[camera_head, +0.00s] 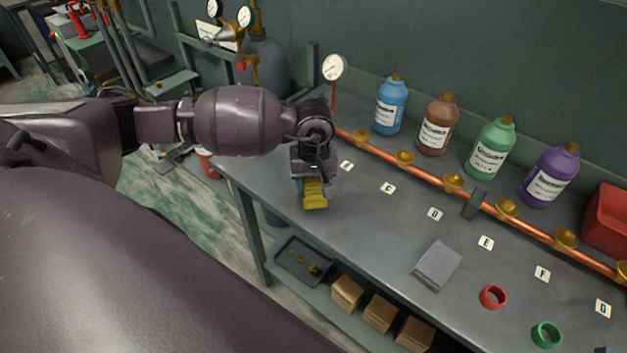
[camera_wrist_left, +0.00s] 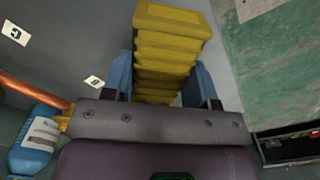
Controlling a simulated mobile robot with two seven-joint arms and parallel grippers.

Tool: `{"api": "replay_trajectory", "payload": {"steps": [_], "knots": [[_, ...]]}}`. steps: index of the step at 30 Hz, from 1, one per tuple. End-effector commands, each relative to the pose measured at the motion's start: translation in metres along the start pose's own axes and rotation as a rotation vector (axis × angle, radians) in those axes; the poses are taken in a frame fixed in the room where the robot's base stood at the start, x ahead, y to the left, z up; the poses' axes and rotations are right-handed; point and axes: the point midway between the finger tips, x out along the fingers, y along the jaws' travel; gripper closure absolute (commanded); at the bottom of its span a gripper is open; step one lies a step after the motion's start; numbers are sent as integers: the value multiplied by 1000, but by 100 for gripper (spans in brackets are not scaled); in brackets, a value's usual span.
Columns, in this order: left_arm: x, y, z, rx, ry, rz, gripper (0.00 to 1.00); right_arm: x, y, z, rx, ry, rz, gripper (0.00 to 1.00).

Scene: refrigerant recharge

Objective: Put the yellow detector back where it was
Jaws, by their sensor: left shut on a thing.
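The yellow detector (camera_head: 315,196) is in my left gripper (camera_head: 313,181), near the left end of the grey workbench (camera_head: 373,231). In the left wrist view the ribbed yellow detector (camera_wrist_left: 170,45) sits between the blue fingers of my left gripper (camera_wrist_left: 165,82), which are shut on its sides. I cannot tell whether its far end touches the bench top. My right gripper is not in view.
A copper pipe (camera_head: 425,171) with brass fittings runs along the bench's back. Blue (camera_head: 390,105), brown, green and purple bottles stand behind it. A grey block (camera_head: 437,265), a red ring (camera_head: 493,297) and a green ring (camera_head: 546,334) lie toward the front right.

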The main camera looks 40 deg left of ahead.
Motion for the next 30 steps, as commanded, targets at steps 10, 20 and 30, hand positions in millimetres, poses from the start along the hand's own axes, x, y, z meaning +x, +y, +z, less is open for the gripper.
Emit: {"api": "replay_trajectory", "payload": {"steps": [10,20,30], "knots": [[2,0,0,0,0,0,21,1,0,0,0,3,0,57],[-1,0,0,0,0,1,21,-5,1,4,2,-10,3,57],[-42,0,-1,0,4,3,21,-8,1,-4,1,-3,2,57]]}}
